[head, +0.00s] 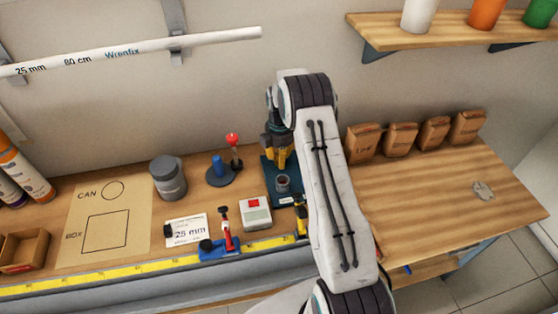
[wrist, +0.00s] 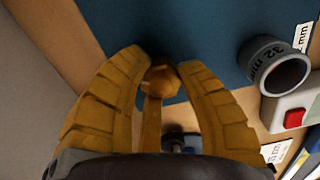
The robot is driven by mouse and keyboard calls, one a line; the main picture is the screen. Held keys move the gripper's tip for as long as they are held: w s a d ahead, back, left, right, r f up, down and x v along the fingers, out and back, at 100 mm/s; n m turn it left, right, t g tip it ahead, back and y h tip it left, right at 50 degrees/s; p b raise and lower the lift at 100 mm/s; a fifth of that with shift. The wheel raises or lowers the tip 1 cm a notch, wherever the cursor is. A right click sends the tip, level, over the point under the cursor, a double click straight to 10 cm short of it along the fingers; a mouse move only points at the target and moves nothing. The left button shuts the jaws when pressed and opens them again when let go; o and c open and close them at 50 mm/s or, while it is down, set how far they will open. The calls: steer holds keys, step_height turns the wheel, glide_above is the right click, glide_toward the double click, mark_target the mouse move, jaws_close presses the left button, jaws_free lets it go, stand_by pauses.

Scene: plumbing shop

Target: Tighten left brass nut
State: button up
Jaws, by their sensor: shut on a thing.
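My gripper (wrist: 161,72) has yellow ridged fingers, closed from both sides around a small faceted brass nut (wrist: 160,82) in the wrist view. A narrow yellow-brown part runs down from the nut between the fingers. Whether this is the left nut cannot be told, as no second nut shows. In the head view my gripper (head: 279,155) points down over the back of a dark blue plate (head: 268,172), and the nut is hidden there.
A grey 32 mm pipe piece (wrist: 272,68) stands on the plate, close right of the fingers in the wrist view. A box with a red button (head: 256,214) is in front. A round stand with a red-topped post (head: 233,150) is left. Paper bags (head: 400,139) stand right.

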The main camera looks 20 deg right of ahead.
steer(key=m+b, duration=0.1)
steer(key=m, duration=0.1)
steer(key=m+b, duration=0.1)
steer(key=m, duration=0.1)
steer(key=shift+s+d+f+b, duration=0.1)
steer(key=shift+s+f+b, duration=0.2)
steer(key=shift+f, duration=0.1)
steer(key=m+b, duration=0.1)
steer(key=m, duration=0.2)
steer(key=shift+b, duration=0.4)
steer(key=m+b, duration=0.1)
steer(key=m, duration=0.3)
steer(key=m+b, duration=0.1)
steer(key=m, duration=0.2)
steer(key=shift+m, duration=0.4)
steer(key=m, duration=0.3)
steer(key=shift+a+r+m+b, duration=0.1)
steer(key=shift+a+m+b, duration=0.1)
steer(key=shift+m+b, duration=0.15)
steer(key=m, duration=0.3)
steer(key=shift+m, duration=0.25)
steer(key=m, duration=0.4)
steer(key=shift+a+b, duration=0.15)
steer(key=shift+b, duration=0.15)
steer(key=shift+m, duration=1.6)
jaws_close()
steer(key=shift+a, duration=0.1)
